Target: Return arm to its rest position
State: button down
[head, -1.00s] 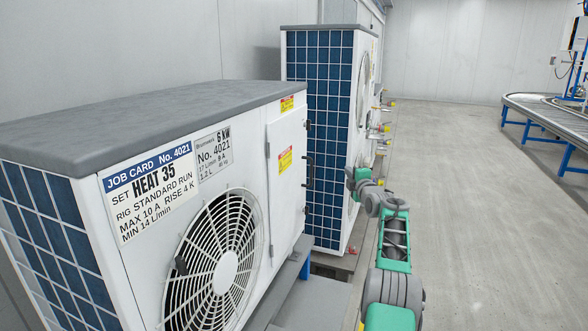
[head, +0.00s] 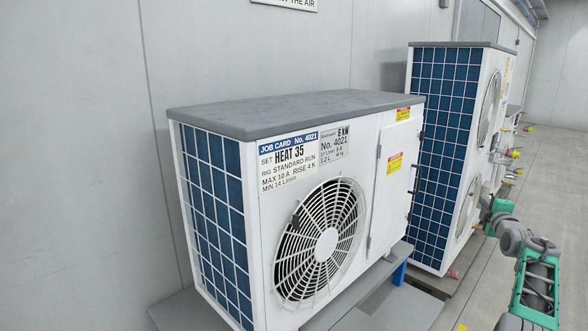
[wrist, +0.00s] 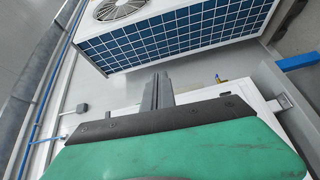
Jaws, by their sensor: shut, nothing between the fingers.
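My gripper (wrist: 158,92) shows in the wrist view with its two grey fingers together and nothing between them. In the head view my green and grey arm reaches along the lower right edge, in front of the farther unit; the fingers cannot be made out there. In the wrist view a white unit with a blue grille (wrist: 185,38) and a round fan lies beyond the fingertips, with a visible gap.
The near heat pump (head: 382,215) carries a job card (head: 288,163) reading HEAT 35, a fan and a closed side door. A taller unit (head: 440,150) stands behind it, with pipe fittings (head: 512,153) beyond. Open floor (head: 550,185) lies at right.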

jog(key=w+a+r+m+g+y+p, duration=0.1)
jog(key=a+r+p, duration=0.1)
jog(key=a, duration=0.6)
jog(key=w+a+r+m+g+y+p, duration=0.1)
jog(key=w+a+r+m+g+y, duration=0.1)
jog(key=a, duration=0.6)
jog(key=s+a+r+m+g+y+p, duration=0.1)
jog(key=s+a+p, duration=0.15)
jog(key=a, duration=0.55)
jog(key=s+a+r+m+g+p, duration=0.15)
jog(key=s+a, duration=0.25)
jog(key=a, duration=0.4)
jog(key=s+a+f+m+g+y+p, duration=0.15)
jog(key=s+a+m+g+p, duration=0.25)
jog(key=s+a, duration=1.15)
jog(key=s+a+f+m+g+p, duration=0.1)
jog(key=s+a+f+m+g, duration=0.1)
jog(key=s, duration=0.9)
jog(key=s+a+f+m+g+p, duration=0.1)
jog(key=s+f, duration=0.4)
jog(key=s, duration=0.6)
jog(key=shift+s+a+m+g, duration=0.25)
jog(key=shift+a+m+g, duration=0.35)
jog(key=shift+a, duration=0.45)
jog(key=shift+d+f, duration=0.1)
